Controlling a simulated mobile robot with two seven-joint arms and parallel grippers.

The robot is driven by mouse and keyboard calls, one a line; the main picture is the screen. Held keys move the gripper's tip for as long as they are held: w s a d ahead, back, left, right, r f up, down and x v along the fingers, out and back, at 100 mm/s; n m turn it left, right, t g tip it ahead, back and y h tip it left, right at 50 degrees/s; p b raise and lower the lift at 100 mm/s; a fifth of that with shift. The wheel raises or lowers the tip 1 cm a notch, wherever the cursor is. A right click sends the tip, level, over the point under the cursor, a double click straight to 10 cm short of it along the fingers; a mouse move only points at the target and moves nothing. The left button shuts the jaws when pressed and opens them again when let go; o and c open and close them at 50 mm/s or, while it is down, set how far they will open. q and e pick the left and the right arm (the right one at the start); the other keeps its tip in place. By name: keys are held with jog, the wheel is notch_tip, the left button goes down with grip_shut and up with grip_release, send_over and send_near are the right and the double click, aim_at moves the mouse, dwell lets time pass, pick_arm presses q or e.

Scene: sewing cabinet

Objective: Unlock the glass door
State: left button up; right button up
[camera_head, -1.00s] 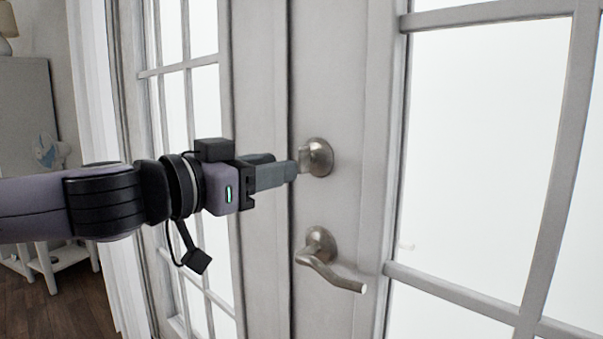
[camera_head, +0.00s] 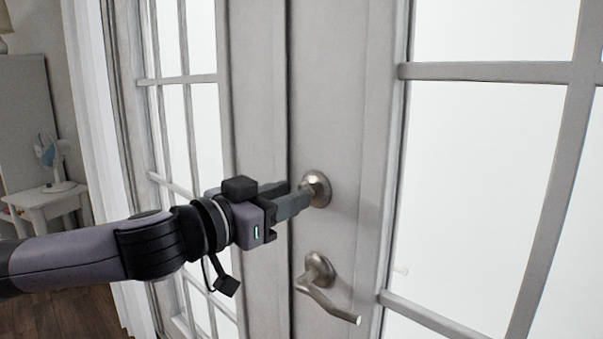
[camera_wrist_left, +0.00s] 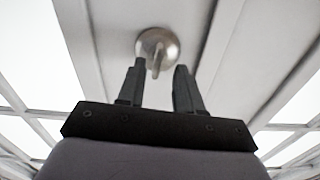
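The glass door (camera_head: 340,130) has a pale grey frame. On it are a round metal deadbolt lock (camera_head: 317,187) with a small thumb-turn and a curved lever handle (camera_head: 325,290) below. My left gripper (camera_head: 297,197) comes in from the left, with its fingertips right at the lock. In the left wrist view the gripper (camera_wrist_left: 159,72) has its two fingers apart. The lock (camera_wrist_left: 168,44) is just beyond the fingertips, and its thumb-turn (camera_wrist_left: 156,66) points down into the gap, nearer the left finger. I cannot tell whether it touches. My right gripper is not in view.
A second glass-paned door (camera_head: 205,130) stands to the left, with a white curtain (camera_head: 90,150) beside it. A small white table (camera_head: 50,205) with a fan (camera_head: 52,165) is at the far left. The lever handle sticks out below my gripper.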

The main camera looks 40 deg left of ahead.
pick_arm(q)
jog(key=shift+w+d+p, duration=0.25)
jog(key=shift+w+p, duration=0.4)
jog(key=shift+w, duration=0.2)
jog(key=shift+w+d+p, duration=0.2)
jog(key=shift+w+p, duration=0.4)
jog(key=shift+w, duration=0.2)
grip_shut()
